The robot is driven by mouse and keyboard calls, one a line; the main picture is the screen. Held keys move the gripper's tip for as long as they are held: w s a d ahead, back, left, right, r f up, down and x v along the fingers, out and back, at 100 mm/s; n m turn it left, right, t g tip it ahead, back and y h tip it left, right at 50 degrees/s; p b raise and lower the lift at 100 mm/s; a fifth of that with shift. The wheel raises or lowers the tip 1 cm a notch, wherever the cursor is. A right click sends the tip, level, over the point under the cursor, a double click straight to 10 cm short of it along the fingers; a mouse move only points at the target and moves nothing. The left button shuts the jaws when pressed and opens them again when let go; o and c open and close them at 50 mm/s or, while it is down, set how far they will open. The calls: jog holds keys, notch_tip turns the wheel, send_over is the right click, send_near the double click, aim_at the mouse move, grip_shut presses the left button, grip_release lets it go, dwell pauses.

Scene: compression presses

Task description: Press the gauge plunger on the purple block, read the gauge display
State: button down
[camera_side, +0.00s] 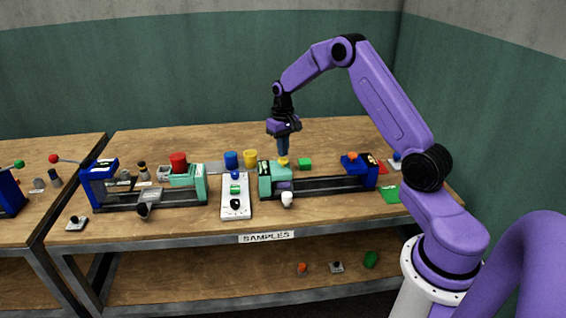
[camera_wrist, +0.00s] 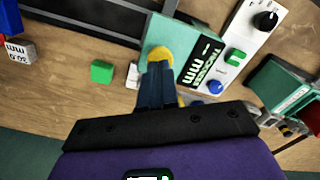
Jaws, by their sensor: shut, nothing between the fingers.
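My gripper (camera_side: 283,153) is shut and empty, pointing down over the yellow plunger (camera_side: 284,162) on the right press's teal head (camera_side: 274,180). In the wrist view, the fingertips (camera_wrist: 156,68) overlap the yellow plunger (camera_wrist: 159,53); whether they touch it or sit just above is unclear. A small purple block (camera_side: 285,185) shows at the teal head's right side, low on the press. The dark gauge display (camera_wrist: 203,62), with pale characters, is on the teal head in the wrist view. It is tilted and I cannot read its value.
A white control panel (camera_side: 236,207) with a green button and black knob stands left of the press. A green block (camera_side: 305,163) lies behind the rail. A second press (camera_side: 187,177) with a red plunger is farther left. A white object (camera_side: 287,199) stands in front.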

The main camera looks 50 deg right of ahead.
jog(key=shift+f, duration=1.25)
dwell(1.3)
jog(key=shift+r, duration=3.6)
